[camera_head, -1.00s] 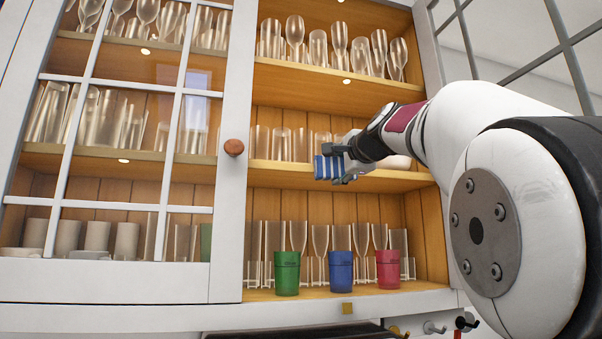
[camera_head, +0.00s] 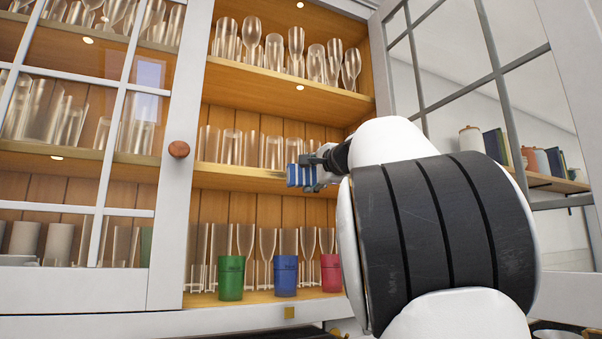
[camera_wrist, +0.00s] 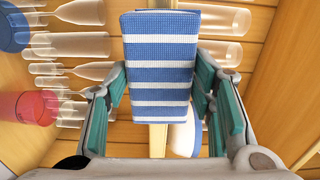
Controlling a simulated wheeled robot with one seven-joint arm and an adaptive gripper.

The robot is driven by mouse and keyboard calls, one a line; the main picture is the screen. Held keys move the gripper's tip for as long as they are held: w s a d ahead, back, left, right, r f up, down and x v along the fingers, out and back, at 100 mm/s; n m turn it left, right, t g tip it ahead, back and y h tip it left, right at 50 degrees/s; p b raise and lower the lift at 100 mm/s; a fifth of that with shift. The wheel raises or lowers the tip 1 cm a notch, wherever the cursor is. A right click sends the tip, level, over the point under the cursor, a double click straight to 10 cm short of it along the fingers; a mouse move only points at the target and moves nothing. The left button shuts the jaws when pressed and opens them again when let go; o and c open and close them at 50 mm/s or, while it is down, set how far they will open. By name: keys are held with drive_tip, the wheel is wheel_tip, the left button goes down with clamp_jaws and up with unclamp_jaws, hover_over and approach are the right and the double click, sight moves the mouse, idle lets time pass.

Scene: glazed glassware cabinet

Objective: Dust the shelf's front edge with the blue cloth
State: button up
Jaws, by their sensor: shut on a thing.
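The blue cloth (camera_head: 300,175) with white stripes is held at the front edge of the middle shelf (camera_head: 235,171). My gripper (camera_head: 314,172) is shut on it. In the wrist view the folded cloth (camera_wrist: 160,60) sits between the two teal-padded fingers, in front of the shelf edge (camera_wrist: 158,138), which runs vertically there. The cloth covers part of the edge; whether it presses on it I cannot tell. In the head view my arm hides the right end of this shelf.
Clear glasses (camera_head: 232,147) stand behind the edge. Below are a green cup (camera_head: 231,278), a blue cup (camera_head: 285,276) and a pink cup (camera_head: 331,273). A white and blue object (camera_wrist: 183,137) lies near the cloth. The glazed left door (camera_head: 165,225) and open right door (camera_head: 495,130) flank the opening.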

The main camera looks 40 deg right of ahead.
sight(291, 173)
drive_tip(key=shift+d, duration=0.35)
drive_tip(key=shift+w+a+p, duration=0.25)
drive_tip(key=shift+a, duration=0.65)
drive_tip(key=shift+w+a+p, duration=0.2)
drive_tip(key=shift+a+p, duration=0.05)
drive_tip(key=shift+a, duration=0.7)
drive_tip(key=shift+w+a+p, duration=0.25)
drive_tip(key=shift+a, duration=0.65)
drive_tip(key=shift+w+a+p, duration=0.2)
drive_tip(key=shift+a+p, duration=0.1)
drive_tip(key=shift+a, duration=0.2)
drive_tip(key=shift+w+a+p, duration=0.15)
drive_tip(key=shift+a+p, duration=0.1)
drive_tip(key=shift+a, duration=0.25)
drive_tip(key=a+p, duration=0.3)
drive_tip(key=shift+w+a, duration=0.15)
drive_tip(key=shift+w, duration=0.2)
drive_tip(key=shift+w+a, duration=0.1)
drive_tip(key=shift+a, duration=0.1)
